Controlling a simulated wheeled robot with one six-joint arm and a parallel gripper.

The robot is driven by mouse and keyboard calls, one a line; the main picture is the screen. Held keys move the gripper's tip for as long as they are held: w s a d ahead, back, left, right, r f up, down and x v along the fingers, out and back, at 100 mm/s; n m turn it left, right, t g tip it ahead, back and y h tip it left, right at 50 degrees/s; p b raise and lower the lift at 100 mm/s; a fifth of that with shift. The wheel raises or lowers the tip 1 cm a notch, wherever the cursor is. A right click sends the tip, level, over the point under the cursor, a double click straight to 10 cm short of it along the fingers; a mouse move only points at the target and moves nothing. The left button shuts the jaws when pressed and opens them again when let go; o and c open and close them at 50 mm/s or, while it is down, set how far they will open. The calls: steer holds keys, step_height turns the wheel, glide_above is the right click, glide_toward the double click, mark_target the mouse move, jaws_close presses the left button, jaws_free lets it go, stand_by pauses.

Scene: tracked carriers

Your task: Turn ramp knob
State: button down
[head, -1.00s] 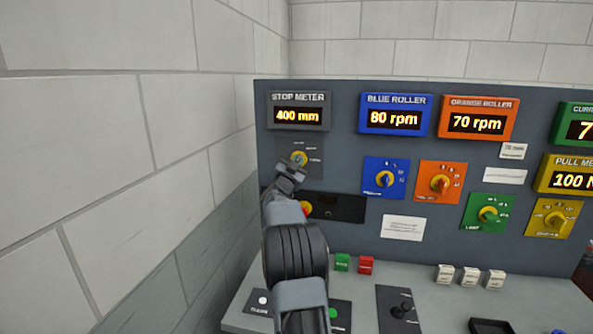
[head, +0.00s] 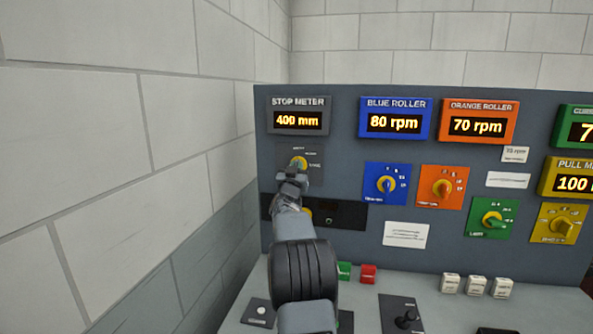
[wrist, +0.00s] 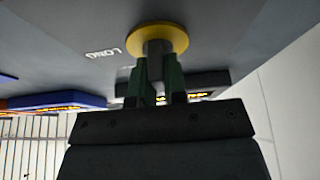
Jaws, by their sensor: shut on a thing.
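The knob (head: 299,162), with a yellow round base, sits on a small grey plate under the STOP METER display (head: 299,116), which reads 400 mm. In the wrist view its yellow disc and grey grip (wrist: 157,42) stick out from the dark panel, beside the word LONG. My gripper (wrist: 158,72) is shut on the knob's grip, one finger on each side. In the head view my gripper (head: 294,173) covers the knob's lower part, and most of the plate's lettering is too small to read.
Blue (head: 386,184), orange (head: 441,187), green (head: 493,217) and yellow (head: 558,224) knob plates lie to the right. A black strip (head: 350,216) runs below my gripper. A block wall (head: 120,150) stands close on the left.

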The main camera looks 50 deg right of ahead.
steer(key=c, duration=1.2)
jaws_free()
steer(key=shift+o, duration=0.2)
steer(key=b+v, duration=0.4)
steer(key=v, duration=0.9)
steer(key=shift+s+a+f, duration=0.15)
steer(key=shift+a+f, duration=0.1)
steer(key=shift+a, duration=0.05)
